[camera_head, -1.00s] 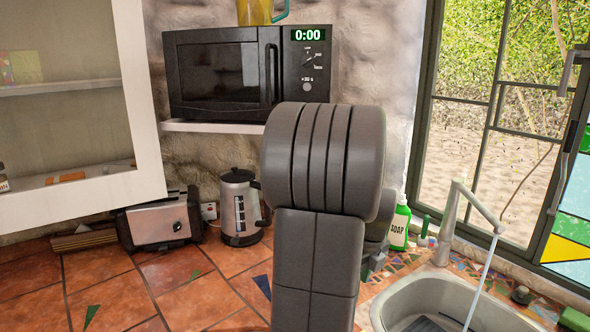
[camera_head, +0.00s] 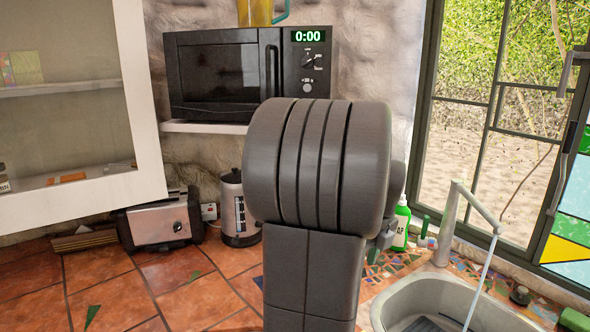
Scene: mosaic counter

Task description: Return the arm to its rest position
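My own arm fills the centre of the head view, its thick grey joint in front of the back wall and counter. The arm stands upright, and its far side is hidden behind the joint. My gripper is not visible; I cannot see its fingers or whether it holds anything.
A microwave (camera_head: 225,72) sits on a shelf (camera_head: 205,127) behind the arm. A toaster (camera_head: 160,222) and a kettle (camera_head: 238,207) stand on the tiled counter (camera_head: 185,275). A green soap bottle (camera_head: 402,228), a faucet (camera_head: 449,225) and a sink (camera_head: 392,302) are at right. An open cabinet (camera_head: 150,120) is at left.

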